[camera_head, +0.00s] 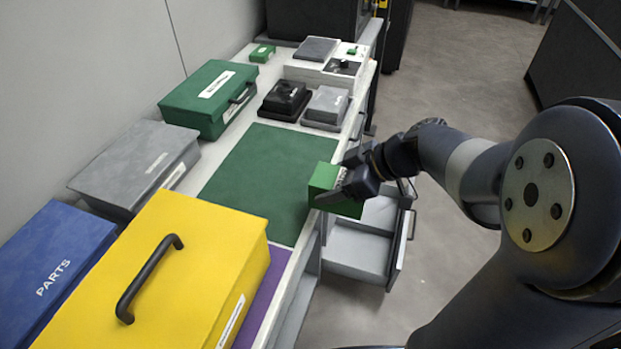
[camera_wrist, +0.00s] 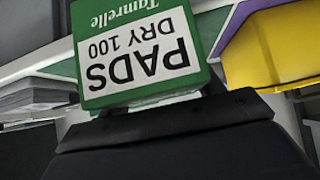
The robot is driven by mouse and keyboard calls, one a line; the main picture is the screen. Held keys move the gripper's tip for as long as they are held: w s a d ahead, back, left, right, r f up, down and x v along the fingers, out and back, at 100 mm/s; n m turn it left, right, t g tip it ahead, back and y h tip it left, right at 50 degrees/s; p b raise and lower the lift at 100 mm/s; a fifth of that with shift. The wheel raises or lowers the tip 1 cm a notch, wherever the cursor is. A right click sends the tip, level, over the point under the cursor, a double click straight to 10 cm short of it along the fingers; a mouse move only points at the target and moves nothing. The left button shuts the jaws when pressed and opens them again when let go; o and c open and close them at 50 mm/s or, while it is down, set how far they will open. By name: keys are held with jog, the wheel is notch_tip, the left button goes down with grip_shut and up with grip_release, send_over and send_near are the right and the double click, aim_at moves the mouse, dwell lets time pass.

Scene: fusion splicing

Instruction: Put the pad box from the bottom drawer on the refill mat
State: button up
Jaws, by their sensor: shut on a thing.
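The pad box (camera_head: 322,182) is green and hangs in my gripper (camera_head: 349,184) by the right front edge of the bench. In the wrist view the pad box (camera_wrist: 140,88) shows a white label reading "PADS DRY 100", upside down. My gripper is shut on it. A large green mat (camera_head: 262,172) lies on the bench just left of the box. A purple mat (camera_head: 266,290) lies partly hidden by the yellow case. I cannot tell from any label which one is the refill mat. An open drawer (camera_head: 356,250) sticks out below the box.
A yellow case (camera_head: 190,245) with a black handle stands in front of the green mat. A green case (camera_head: 207,98), a grey case (camera_head: 135,162) and a blue case (camera_head: 55,262) line the wall. Black and grey devices stand beyond the green mat, which is clear.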

jog(key=shift+s+d, duration=0.15)
jog(key=shift+d, duration=0.4)
jog(key=shift+s+d, duration=0.15)
jog(key=shift+d, duration=0.4)
